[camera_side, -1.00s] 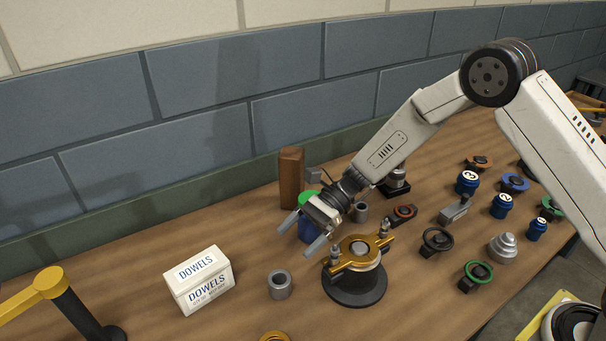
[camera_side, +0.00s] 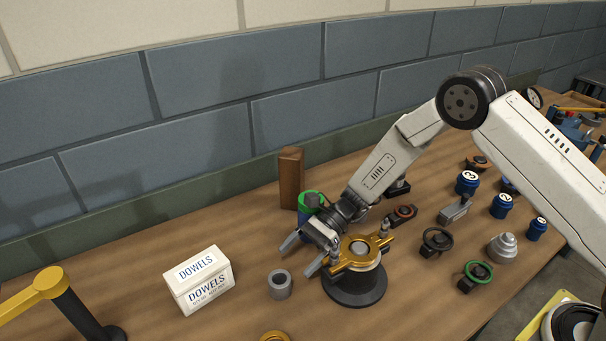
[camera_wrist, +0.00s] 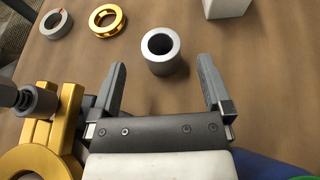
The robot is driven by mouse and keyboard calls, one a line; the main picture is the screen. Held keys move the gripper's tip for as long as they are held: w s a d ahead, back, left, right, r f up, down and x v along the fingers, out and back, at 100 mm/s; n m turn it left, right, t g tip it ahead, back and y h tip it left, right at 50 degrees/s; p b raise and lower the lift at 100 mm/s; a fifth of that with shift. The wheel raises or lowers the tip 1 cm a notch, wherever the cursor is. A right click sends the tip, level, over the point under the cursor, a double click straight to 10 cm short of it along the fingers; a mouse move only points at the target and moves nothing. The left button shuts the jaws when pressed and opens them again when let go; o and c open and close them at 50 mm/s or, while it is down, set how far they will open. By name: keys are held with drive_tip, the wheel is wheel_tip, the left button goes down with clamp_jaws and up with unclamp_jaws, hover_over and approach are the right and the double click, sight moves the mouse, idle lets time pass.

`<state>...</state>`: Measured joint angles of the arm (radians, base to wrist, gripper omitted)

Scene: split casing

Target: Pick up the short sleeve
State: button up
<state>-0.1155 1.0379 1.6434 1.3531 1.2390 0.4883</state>
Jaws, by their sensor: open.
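A short grey sleeve (camera_side: 280,287), a hollow cylinder, stands upright on the wooden table between the dowels box and the gold-topped casing. In the wrist view the sleeve (camera_wrist: 162,66) stands beyond my fingertips, roughly centred across the gap, with its dark bore facing up. My gripper (camera_side: 299,257) is open and empty, tilted down above the table, behind and to the right of the sleeve in the side view. Both fingers show in the wrist view (camera_wrist: 162,72), apart from the sleeve.
The casing (camera_side: 355,286) with gold clamp and upright posts stands close on the right. The white dowels box (camera_side: 200,285) is at left. A blue canister with green lid (camera_side: 304,212) and a brown block (camera_side: 290,180) stand behind. A gold ring (camera_wrist: 107,20) lies near the sleeve.

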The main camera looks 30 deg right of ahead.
sight(283, 277)
drive_tip(key=shift+f, duration=0.15)
drive_tip(key=shift+a+f, duration=0.1)
drive_tip(key=shift+f, duration=0.45)
drive_tip(key=shift+x, duration=2.4)
drive_tip(key=shift+r, duration=0.1)
clamp_jaws()
